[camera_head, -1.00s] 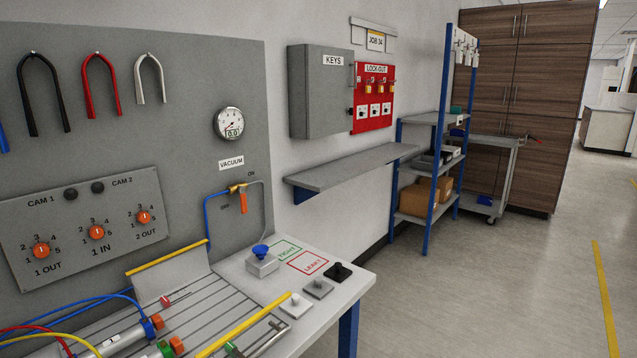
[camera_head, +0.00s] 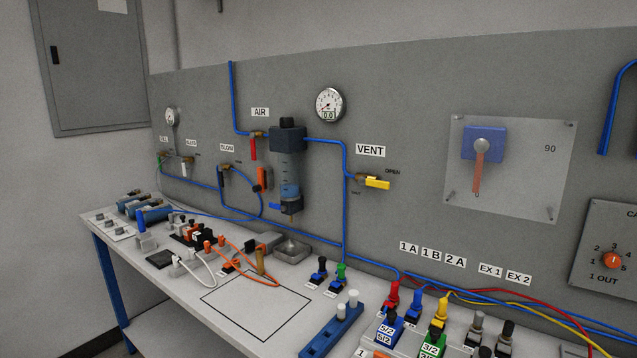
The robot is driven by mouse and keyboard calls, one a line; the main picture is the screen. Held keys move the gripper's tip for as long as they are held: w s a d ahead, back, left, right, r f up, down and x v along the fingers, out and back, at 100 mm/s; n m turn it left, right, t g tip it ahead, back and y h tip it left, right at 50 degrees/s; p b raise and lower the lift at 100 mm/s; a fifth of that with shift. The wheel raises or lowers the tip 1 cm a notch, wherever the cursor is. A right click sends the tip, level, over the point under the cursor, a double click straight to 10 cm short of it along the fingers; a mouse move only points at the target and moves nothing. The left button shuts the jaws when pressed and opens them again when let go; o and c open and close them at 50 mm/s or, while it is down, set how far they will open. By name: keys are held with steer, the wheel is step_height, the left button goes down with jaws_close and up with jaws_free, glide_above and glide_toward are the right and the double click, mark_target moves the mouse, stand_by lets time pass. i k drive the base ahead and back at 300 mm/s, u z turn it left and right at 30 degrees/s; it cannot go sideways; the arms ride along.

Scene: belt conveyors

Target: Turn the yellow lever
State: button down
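The yellow lever (camera_head: 378,183) is on a small brass valve on the grey wall panel (camera_head: 420,120), under the VENT label (camera_head: 370,151). The lever points right, about level, tilted slightly down, just below the word OPEN (camera_head: 392,172). Another small mark sits below the valve, too small to read surely. A blue tube runs to the valve from the left. My gripper is not in view.
A red lever (camera_head: 253,149) hangs under the AIR label, left of the filter unit (camera_head: 288,165). A clear plate with a blue block (camera_head: 484,143) is to the right. The bench (camera_head: 225,318) below holds plugs, cables and a blue rack (camera_head: 330,333).

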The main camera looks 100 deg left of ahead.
mark_target(362, 180)
steer(key=u, duration=3.05)
steer(key=i, duration=0.4)
steer(key=z, duration=0.2)
